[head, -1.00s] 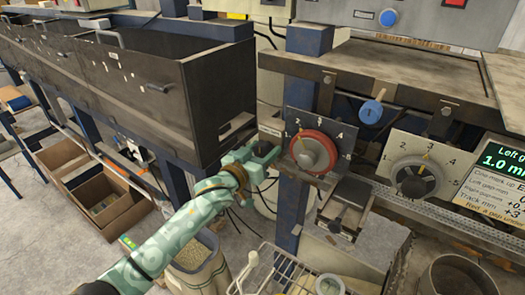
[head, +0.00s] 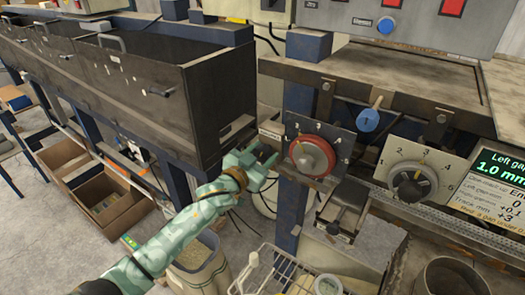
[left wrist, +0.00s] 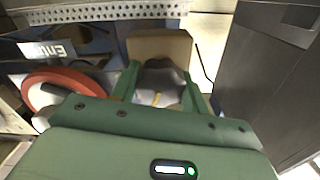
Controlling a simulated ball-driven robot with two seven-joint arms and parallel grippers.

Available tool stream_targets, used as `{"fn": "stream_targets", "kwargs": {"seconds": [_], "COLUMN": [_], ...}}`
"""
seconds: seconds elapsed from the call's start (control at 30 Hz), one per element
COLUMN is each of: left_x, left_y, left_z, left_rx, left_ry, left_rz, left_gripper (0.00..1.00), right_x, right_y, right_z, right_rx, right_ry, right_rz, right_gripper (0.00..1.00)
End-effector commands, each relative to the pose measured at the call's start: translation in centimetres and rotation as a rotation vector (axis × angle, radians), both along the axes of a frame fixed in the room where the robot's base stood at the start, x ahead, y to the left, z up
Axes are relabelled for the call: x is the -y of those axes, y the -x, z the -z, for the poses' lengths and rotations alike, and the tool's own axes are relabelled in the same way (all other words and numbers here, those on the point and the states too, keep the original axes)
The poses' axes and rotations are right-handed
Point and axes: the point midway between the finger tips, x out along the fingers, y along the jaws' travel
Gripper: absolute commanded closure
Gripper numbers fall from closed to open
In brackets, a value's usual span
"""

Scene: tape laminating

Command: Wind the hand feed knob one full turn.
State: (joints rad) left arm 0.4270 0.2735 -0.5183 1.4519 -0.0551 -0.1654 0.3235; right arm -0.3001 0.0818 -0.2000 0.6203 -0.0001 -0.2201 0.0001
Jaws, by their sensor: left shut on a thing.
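My left gripper (head: 262,158) reaches in from the left, just left of the red-ringed dial, beside the machine. In the left wrist view its two green fingers (left wrist: 159,84) stand on either side of a dark grey lobed knob (left wrist: 162,76) with a yellow mark, and they are shut on it. The mark faces the gripper's palm. In the head view the gripper hides this knob. I cannot read a label naming it the hand feed knob. My right gripper is not in view.
The red-ringed dial (head: 312,156) is close to the right of my gripper and also shows in the left wrist view (left wrist: 62,88). A blue knob (head: 368,120), a grey dial (head: 413,183) and a display (head: 503,180) lie further right. Dark bins (head: 120,85) stand left.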

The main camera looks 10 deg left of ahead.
Motion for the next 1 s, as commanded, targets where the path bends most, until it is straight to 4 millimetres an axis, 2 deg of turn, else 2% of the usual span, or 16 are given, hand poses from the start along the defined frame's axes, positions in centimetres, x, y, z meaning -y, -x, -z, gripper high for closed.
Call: {"fn": "stream_targets", "kwargs": {"seconds": [0.4, 1.0], "left_x": [0.0, 0.0], "left_y": [0.0, 0.0], "left_z": [0.0, 0.1], "left_rx": [0.149, 0.365], "left_ry": [-0.365, -0.894], "left_rz": [0.0, 0.001], "left_gripper": [0.78, 0.78], "right_x": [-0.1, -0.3], "right_y": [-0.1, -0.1], "right_z": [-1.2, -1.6], "right_rx": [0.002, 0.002], "right_ry": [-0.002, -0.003], "right_rz": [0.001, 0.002], "right_gripper": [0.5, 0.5]}}
